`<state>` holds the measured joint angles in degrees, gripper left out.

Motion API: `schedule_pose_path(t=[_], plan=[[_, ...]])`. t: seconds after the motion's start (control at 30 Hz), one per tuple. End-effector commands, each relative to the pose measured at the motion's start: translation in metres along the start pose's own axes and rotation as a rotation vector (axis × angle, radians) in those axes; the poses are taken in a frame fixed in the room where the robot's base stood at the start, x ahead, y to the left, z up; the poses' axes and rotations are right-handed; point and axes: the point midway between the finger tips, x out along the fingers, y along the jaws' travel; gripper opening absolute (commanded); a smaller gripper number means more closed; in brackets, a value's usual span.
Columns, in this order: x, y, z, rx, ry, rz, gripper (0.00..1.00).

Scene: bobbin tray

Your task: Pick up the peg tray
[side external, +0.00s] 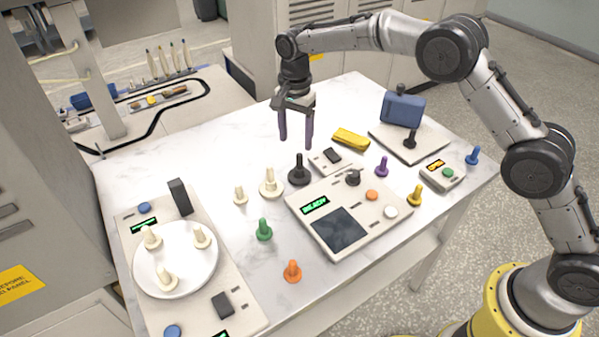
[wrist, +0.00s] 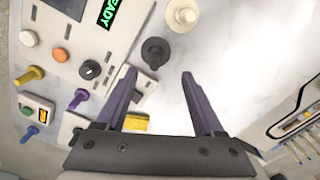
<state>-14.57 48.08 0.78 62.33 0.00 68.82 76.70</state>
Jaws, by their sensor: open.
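A round white tray (side external: 152,281) with three cream pegs on it sits on a long cream control panel at the left in the side view; it fits the peg tray best. The wrist view does not show it. My gripper (side external: 296,142) is open and empty, pointing down above the far middle of the table, well to the right of the tray. In the wrist view my gripper (wrist: 158,74) has its two purple fingers apart, with a black peg (wrist: 155,52) seen just beyond the gap. The black peg also shows in the side view (side external: 299,172).
Cream pegs (side external: 270,184), a green peg (side external: 264,230) and an orange peg (side external: 292,272) stand between tray and centre panel (side external: 390,230). A black upright block (side external: 180,197) rises behind the tray. A yellow block (side external: 351,139) lies right of my gripper. The table's far left is clear.

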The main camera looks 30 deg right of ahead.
Motion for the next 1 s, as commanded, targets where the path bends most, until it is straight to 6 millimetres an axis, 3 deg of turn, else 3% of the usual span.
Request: schedule_pose_path(t=[0.2,0.47,0.7,1.0], plan=[[0.037,0.001,0.000,0.000,-0.001,0.002,0.69],[0.055,0.003,-0.001,0.001,-0.001,0.002,0.69],[0.088,0.009,-0.003,0.001,-0.001,0.003,0.69],[0.100,0.008,-0.003,0.001,0.000,-0.001,0.69]])
